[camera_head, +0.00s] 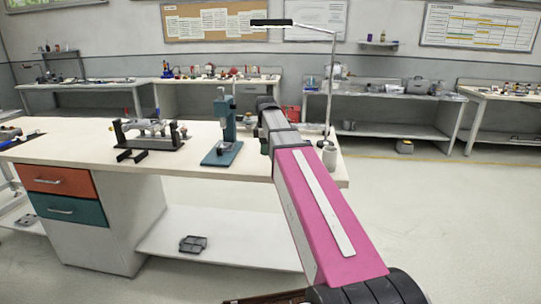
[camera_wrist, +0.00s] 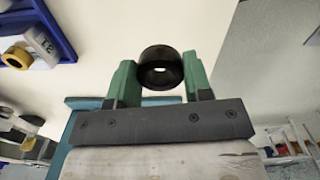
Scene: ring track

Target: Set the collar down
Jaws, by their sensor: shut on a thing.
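The collar (camera_wrist: 171,54) is a short, thick black ring with a hole through its middle. It sits between the two green fingers of my gripper (camera_wrist: 158,74) in the wrist view, and the fingers are shut on it. Pale worktop shows behind it; I cannot tell the gap between them. In the head view my arm reaches over the right end of the workbench (camera_head: 75,147), and the collar and fingertips are hidden there.
A teal press (camera_head: 222,152) stands just left of my arm's end. A dark fixture (camera_head: 150,140) is farther left. A lamp post (camera_head: 329,95) and a pale cup (camera_head: 330,157) stand at the right.

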